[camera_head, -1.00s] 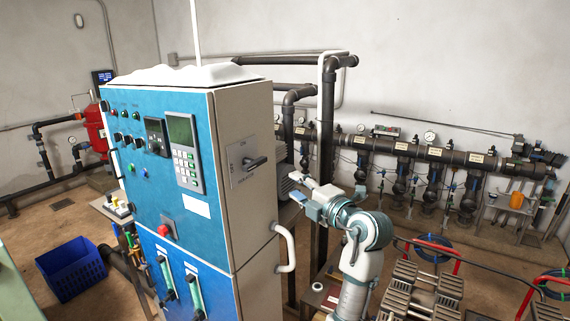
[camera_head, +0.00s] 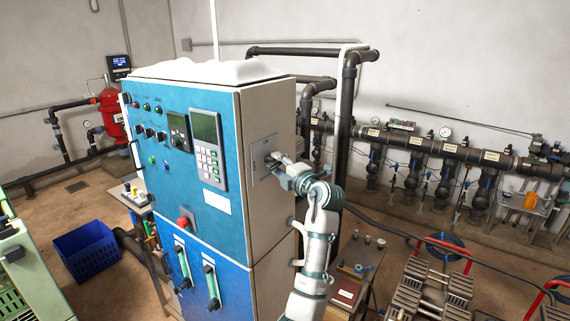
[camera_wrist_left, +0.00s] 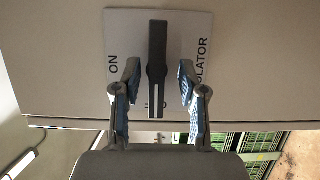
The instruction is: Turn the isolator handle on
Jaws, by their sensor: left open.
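The isolator handle is a black lever with a white line, on a grey plate marked ON and ISOLATOR, on the side of the blue and beige cabinet (camera_head: 262,215). In the left wrist view the handle (camera_wrist_left: 157,70) stands between the two fingers of my left gripper (camera_wrist_left: 158,95), with a gap on each side. The gripper is open. In the head view my left gripper (camera_head: 280,165) is at the plate (camera_head: 264,150) and hides most of the handle. My right gripper is not in view.
A curved grey pipe handle sits low on the cabinet side, behind my arm. Black pipes (camera_head: 345,110) rise behind the cabinet. A blue crate (camera_head: 88,252) stands on the floor at left. A small table (camera_head: 350,285) with parts is right of my arm.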

